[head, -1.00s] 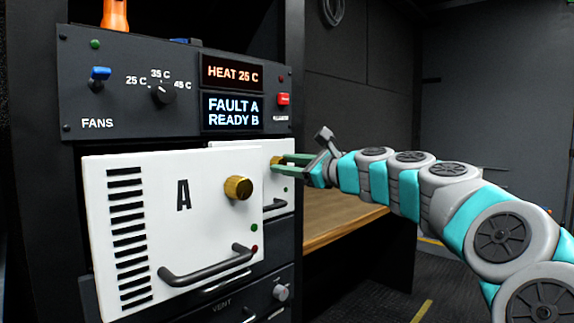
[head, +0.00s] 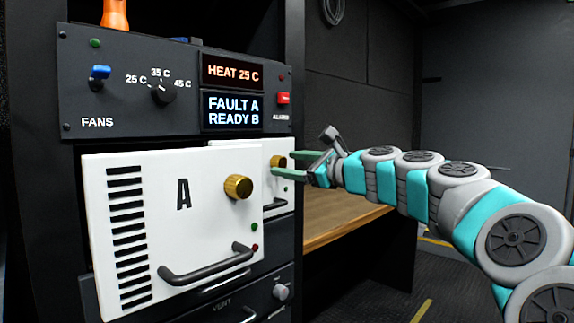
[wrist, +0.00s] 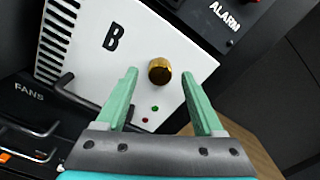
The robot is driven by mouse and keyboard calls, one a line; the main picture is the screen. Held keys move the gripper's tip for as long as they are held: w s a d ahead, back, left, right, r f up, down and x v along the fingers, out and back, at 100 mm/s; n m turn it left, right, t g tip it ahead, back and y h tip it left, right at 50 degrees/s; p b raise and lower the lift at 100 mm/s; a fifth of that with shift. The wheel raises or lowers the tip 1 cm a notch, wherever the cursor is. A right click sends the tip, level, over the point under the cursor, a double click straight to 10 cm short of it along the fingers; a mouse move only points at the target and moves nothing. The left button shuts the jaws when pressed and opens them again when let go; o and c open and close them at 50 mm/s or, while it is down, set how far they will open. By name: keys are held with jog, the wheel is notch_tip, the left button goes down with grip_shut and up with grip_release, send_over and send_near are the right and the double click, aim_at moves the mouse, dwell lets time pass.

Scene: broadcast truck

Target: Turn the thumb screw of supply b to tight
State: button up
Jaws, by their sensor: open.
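Supply B (wrist: 95,45) is a white panel marked B, seen tilted in the wrist view; in the head view it (head: 235,150) is mostly hidden behind supply A. Its brass thumb screw (wrist: 159,71) shows in the wrist view, and in the head view it (head: 278,162) sits at the panel's right side. My gripper (wrist: 161,88) has its green fingers spread, one on each side of the screw in the picture, with nothing between them touching. In the head view my gripper (head: 277,164) is close to the screw. Whether a finger touches the panel cannot be told.
Supply A (head: 140,225) stands out in front of supply B, with its own brass screw (head: 238,187) and dark handle (head: 208,272). The control panel (head: 120,80) above reads FAULT A, READY B. A wooden bench (head: 335,220) lies at the right.

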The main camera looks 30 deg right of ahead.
jog(key=v, duration=0.6)
jog(key=shift+s, duration=0.3)
jog(key=shift+d, duration=0.1)
